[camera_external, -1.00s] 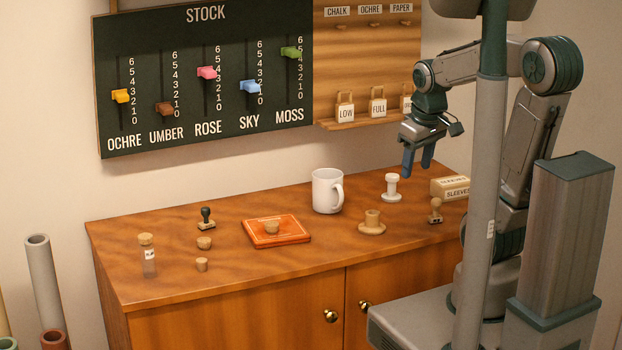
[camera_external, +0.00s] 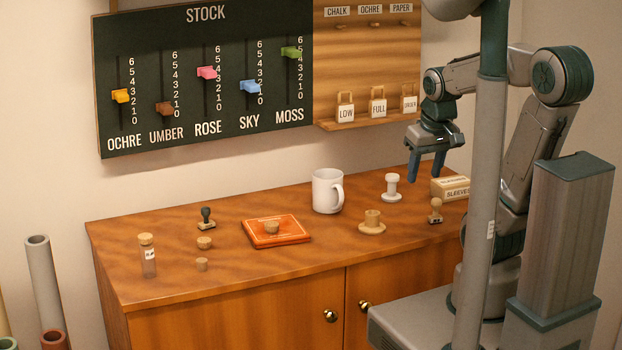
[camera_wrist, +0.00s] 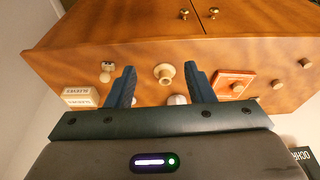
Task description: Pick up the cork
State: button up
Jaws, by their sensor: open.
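Small cork-like pieces stand on the wooden table at the left: one with a wider top (camera_external: 204,243), a smaller plain one (camera_external: 201,265), and one (camera_external: 271,228) on the orange-red pad (camera_external: 290,240). A corked glass vial (camera_external: 148,262) stands at the far left. I cannot tell which piece the task means. My gripper (camera_external: 424,166) is open and empty, pointing down above the right part of the table, well away from these pieces. In the wrist view its fingers (camera_wrist: 160,72) are apart, with a round-based wooden piece (camera_wrist: 164,74) seen between them. The pad's piece (camera_wrist: 237,88) lies right of them.
A white mug (camera_external: 326,192) stands mid-table at the back. A white spool (camera_external: 392,188), a wooden stamp (camera_external: 436,211) and a sleeves box (camera_external: 452,189) stand at the right. A black-handled stamp (camera_external: 206,217) is at the left. The front strip of the table is clear.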

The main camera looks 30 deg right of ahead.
jog(key=w+a+r+n, duration=0.2)
jog(key=w+a+n, duration=0.1)
jog(key=w+a, duration=0.65)
jog(key=n+g+y+b, duration=0.1)
jog(key=n+g, duration=0.1)
jog(key=n, duration=0.4)
send_over(193, 266)
jog(key=d, duration=0.1)
jog(key=f, duration=1)
jog(key=s+f, duration=0.1)
jog(key=f, duration=0.5)
jog(key=shift+w+a+f+p, duration=0.15)
jog(key=shift+f+p, duration=0.05)
jog(key=shift+f, duration=0.7)
jog(key=shift+w+a+f+p, duration=0.15)
jog(key=shift+f, duration=0.8)
jog(key=shift+w+a+f+p, duration=0.15)
jog(key=shift+f+p, duration=0.05)
jog(key=shift+f, duration=0.7)
grip_shut()
